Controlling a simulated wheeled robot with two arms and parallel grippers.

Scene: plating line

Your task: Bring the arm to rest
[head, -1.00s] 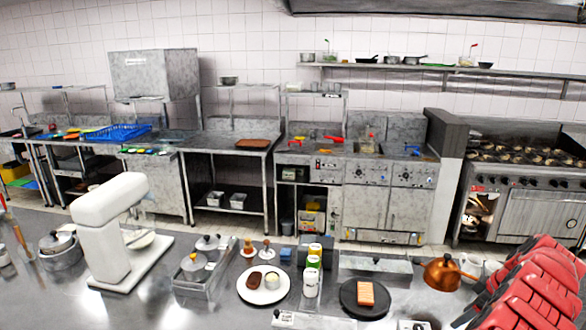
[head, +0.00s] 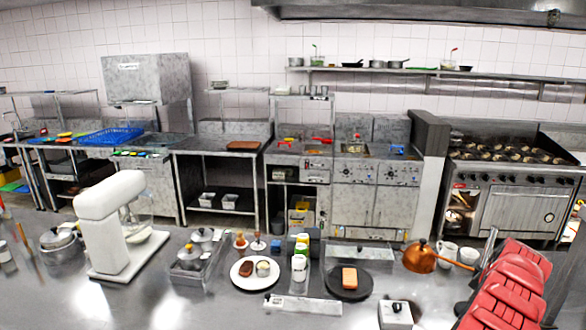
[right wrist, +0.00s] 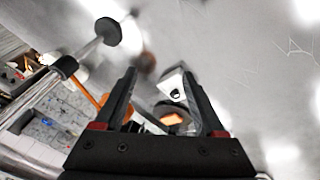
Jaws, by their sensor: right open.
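My right arm (head: 510,285), with red segments, comes in at the lower right of the head view, beside the counter's right end. Its gripper does not show clearly there. In the right wrist view my right gripper (right wrist: 159,74) has its two dark fingers spread apart, with nothing held between them. Beyond the fingers are a white box with a black knob (right wrist: 174,84) and an orange piece of food (right wrist: 172,119), both partly framed by the fingers. My left gripper is in neither view.
On the steel counter stand a white mixer (head: 108,225), a white plate with food (head: 243,280), a dark plate (head: 334,288), a copper kettle (head: 421,258) and a white box (head: 396,314). The kettle and white mugs (head: 447,250) stand left of my arm.

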